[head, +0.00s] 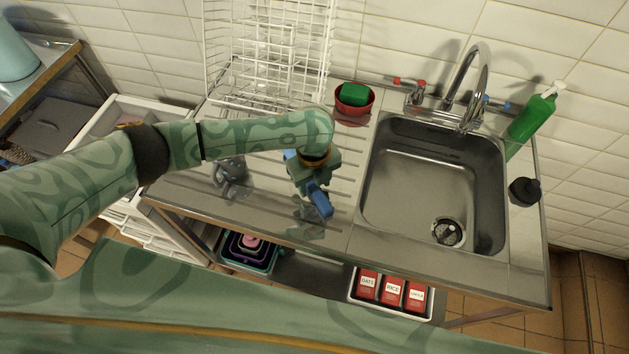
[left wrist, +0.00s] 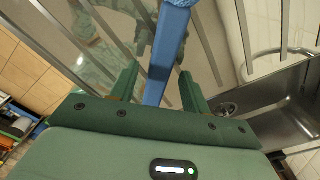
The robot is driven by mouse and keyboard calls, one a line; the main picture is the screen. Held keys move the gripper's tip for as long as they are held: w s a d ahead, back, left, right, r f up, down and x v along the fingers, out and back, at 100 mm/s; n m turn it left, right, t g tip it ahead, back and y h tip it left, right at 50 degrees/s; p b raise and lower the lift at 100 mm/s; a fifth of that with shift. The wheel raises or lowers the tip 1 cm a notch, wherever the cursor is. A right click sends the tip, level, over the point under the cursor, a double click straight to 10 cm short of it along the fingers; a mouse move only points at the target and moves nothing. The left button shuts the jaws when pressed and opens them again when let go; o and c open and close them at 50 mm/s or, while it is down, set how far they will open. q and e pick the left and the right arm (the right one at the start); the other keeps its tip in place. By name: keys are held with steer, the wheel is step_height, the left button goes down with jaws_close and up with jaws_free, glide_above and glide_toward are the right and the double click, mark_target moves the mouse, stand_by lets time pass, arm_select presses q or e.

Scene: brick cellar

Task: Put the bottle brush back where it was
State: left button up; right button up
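The bottle brush (head: 320,201) shows as a blue shape at my left gripper (head: 311,189), over the drainboard (head: 340,215) left of the sink; part of it is hidden by the gripper. In the left wrist view its blue handle (left wrist: 161,68) runs between the two green fingers of the left gripper (left wrist: 160,85). A gap shows on each side of the handle, so the fingers look open around it and not closed on it. The lighter blue end is cut off at the top of that view. My right gripper is in neither view.
A white wire rack (head: 270,55) stands behind, with a red bowl (head: 355,112) holding a green sponge (head: 353,94). A grey, shiny vessel (head: 230,173) is left of the gripper. Right are the sink (head: 425,180), tap (head: 470,85), green bottle (head: 532,117) and a black object (head: 525,190).

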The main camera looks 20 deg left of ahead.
arm_select(q)
steer(key=shift+r, duration=0.1)
step_height(320, 180, up, 12)
steer(key=p, duration=0.3)
steer(key=shift+w+p, duration=0.15)
steer(key=shift+p, duration=0.2)
